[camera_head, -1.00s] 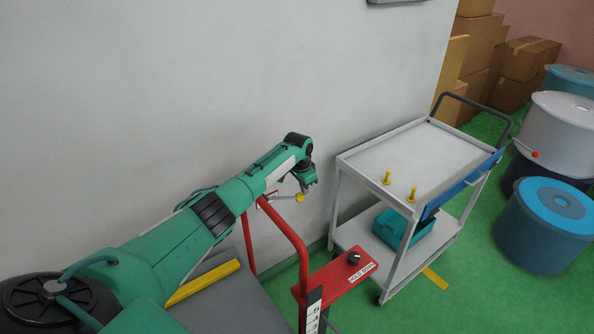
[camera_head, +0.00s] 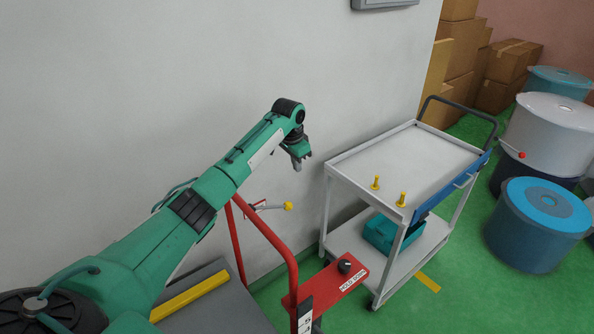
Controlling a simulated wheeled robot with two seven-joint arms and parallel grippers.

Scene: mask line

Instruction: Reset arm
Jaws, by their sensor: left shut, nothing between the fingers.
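My left arm is green and reaches in from the lower left toward the wall. My left gripper (camera_head: 298,163) hangs at its end, pointing down. It is shut and empty, in the air above and a little right of a yellow-knobbed lever (camera_head: 287,207) beside the red rail frame. A gap shows between the gripper and the knob. My right gripper is not in view.
A red rail frame (camera_head: 279,244) with a black knob (camera_head: 345,266) stands below my arm. A grey cart (camera_head: 408,160) with two yellow pegs (camera_head: 401,199) and a teal box (camera_head: 382,234) stands right of it. Drums (camera_head: 540,220) stand at right. Green floor is free in front.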

